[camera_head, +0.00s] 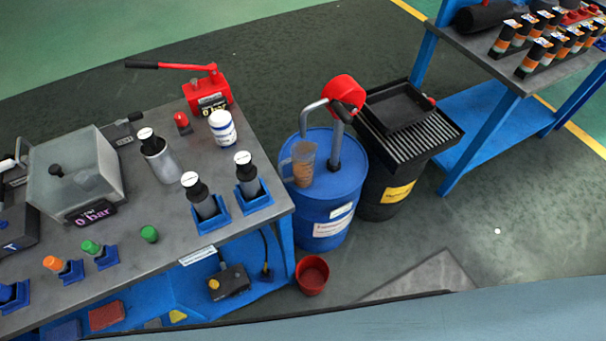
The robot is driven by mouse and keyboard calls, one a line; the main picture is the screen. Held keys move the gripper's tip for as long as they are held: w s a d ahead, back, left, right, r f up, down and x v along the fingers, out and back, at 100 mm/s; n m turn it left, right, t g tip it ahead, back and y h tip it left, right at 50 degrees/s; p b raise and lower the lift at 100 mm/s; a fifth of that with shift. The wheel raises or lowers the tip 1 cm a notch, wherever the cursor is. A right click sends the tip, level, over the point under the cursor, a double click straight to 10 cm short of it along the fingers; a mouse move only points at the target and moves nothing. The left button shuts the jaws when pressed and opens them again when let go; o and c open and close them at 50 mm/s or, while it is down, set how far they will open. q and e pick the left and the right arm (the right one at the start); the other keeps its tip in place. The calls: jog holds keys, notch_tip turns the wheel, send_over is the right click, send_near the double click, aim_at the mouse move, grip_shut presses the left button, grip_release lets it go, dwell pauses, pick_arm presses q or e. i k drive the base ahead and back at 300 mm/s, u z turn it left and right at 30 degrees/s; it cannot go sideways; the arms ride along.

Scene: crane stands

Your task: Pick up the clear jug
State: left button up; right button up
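The clear jug (303,163) is a see-through vessel with brownish contents. It is at the top of the blue drum (333,205), on its left side, under the curved grey spout of the red-topped pump (343,92). A handle seems to show on the jug's left side. Neither of my grippers is in the head view, so their state does not show.
A grey workbench (100,245) with bottles, a clear box and a red lever pump (207,90) stands left of the drum. A black drum with a slatted tray (425,137) stands right. A red bucket (312,275) sits on the floor in front.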

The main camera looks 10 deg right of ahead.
aim_at(303, 153)
jog(key=k, duration=0.85)
jog(key=z, duration=1.4)
jog(key=i, duration=2.7)
jog(key=u, duration=2.2)
